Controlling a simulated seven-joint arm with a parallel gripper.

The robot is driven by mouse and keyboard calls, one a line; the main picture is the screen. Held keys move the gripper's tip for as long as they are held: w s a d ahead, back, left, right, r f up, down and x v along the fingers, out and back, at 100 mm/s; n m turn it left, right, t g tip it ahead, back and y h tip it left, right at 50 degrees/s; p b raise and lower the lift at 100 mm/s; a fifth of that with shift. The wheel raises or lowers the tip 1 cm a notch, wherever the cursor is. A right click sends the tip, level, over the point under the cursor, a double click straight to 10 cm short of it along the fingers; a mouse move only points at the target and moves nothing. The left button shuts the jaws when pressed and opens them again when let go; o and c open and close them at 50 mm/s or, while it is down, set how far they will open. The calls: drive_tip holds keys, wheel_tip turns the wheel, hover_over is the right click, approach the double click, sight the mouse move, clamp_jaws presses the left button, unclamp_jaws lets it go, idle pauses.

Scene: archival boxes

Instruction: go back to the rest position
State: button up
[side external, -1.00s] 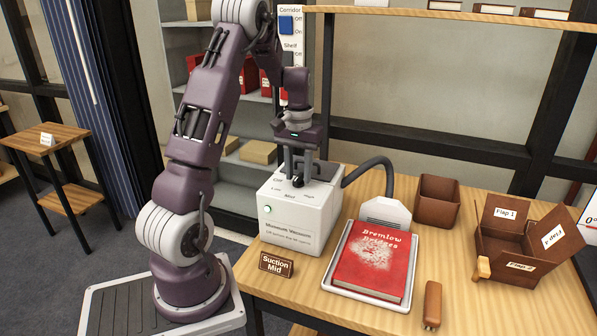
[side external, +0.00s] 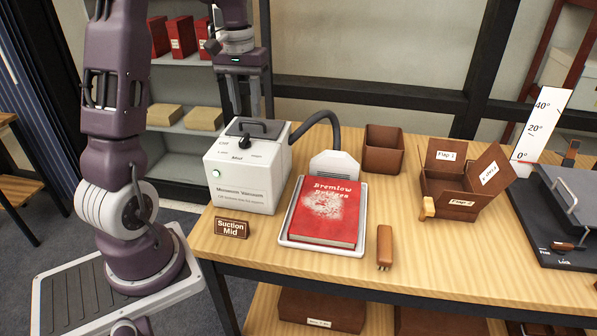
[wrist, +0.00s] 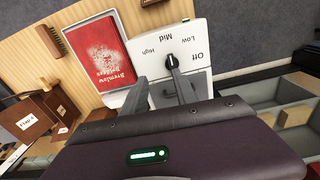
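In the wrist view my gripper (wrist: 156,76) also shows parted fingers over the vacuum's top. The black suction dial (wrist: 172,62) there is marked Off, Low, Mid and High, and its pointer looks turned toward Mid. A brown sign (side external: 231,228) in front of the vacuum reads "Suction Mid".
A red book (side external: 328,210) with pale dust lies on a tray (side external: 286,240), beside the hose nozzle (side external: 334,164). A brown open box (side external: 384,150), a flap box (side external: 452,195) and a brown-handled tool (side external: 384,247) stand to the right. Shelves (side external: 185,140) are behind.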

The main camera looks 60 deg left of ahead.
drive_tip(key=s+d+r+m+t, duration=0.2)
drive_tip(key=s+d+r+m, duration=0.15)
drive_tip(key=d, duration=0.65)
drive_tip(key=s+d+r+m+t, duration=0.15)
drive_tip(key=s+d+r, duration=0.25)
drive_tip(key=d, duration=0.7)
drive_tip(key=s+d+f+m+t, duration=0.1)
drive_tip(key=s+d+f+m, duration=0.1)
drive_tip(key=s+d, duration=0.4)
drive_tip(key=s+m, duration=0.1)
drive_tip(key=s, duration=0.1)
drive_tip(key=shift+s+d+t, duration=0.25)
drive_tip(key=shift+s+t, duration=0.05)
drive_tip(key=shift+t, duration=0.05)
